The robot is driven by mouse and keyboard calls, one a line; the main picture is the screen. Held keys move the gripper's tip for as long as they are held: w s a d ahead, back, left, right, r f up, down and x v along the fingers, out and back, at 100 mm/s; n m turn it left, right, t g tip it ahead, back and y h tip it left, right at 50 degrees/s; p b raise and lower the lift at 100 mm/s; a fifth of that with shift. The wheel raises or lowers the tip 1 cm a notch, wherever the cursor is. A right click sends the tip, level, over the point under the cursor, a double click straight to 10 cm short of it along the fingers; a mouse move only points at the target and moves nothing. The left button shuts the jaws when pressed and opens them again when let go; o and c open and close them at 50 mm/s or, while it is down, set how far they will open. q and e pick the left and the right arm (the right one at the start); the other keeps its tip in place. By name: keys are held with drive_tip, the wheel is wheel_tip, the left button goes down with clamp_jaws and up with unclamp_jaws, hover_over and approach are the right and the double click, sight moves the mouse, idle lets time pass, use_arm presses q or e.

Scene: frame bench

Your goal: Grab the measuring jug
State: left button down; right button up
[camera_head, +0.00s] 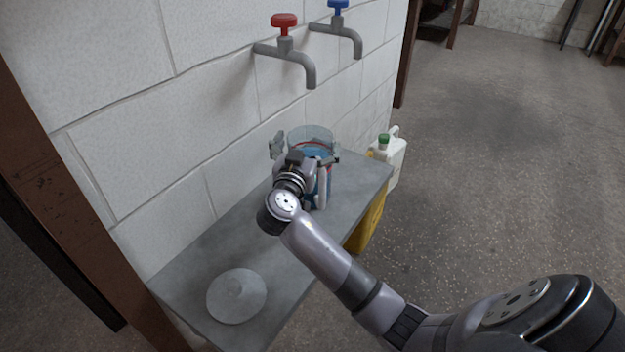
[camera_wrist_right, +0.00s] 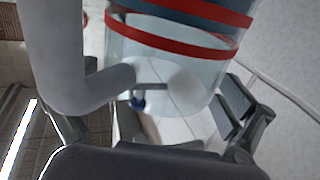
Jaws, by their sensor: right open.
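My right gripper (camera_head: 306,150) is open, with one finger on each side of the jug; the wrist partly hides the jug's body. In the right wrist view the jug (camera_wrist_right: 178,62) fills the upper middle, its thick handle (camera_wrist_right: 75,55) at the left, near one finger. The other finger shows at the right, with a gap to the jug. My left gripper is not in view.
A red-handled tap (camera_head: 285,42) and a blue-handled tap (camera_head: 340,28) stick out of the white block wall above. A white canister (camera_head: 393,160) and a yellow container (camera_head: 367,225) stand beyond and below the shelf's right edge.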

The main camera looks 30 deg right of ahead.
drive_tip(key=shift+w+d, duration=0.1)
drive_tip(key=shift+c, duration=0.6)
drive_tip(key=c, duration=1.6)
drive_tip(key=shift+r, duration=0.25)
drive_tip(key=shift+c, duration=0.2)
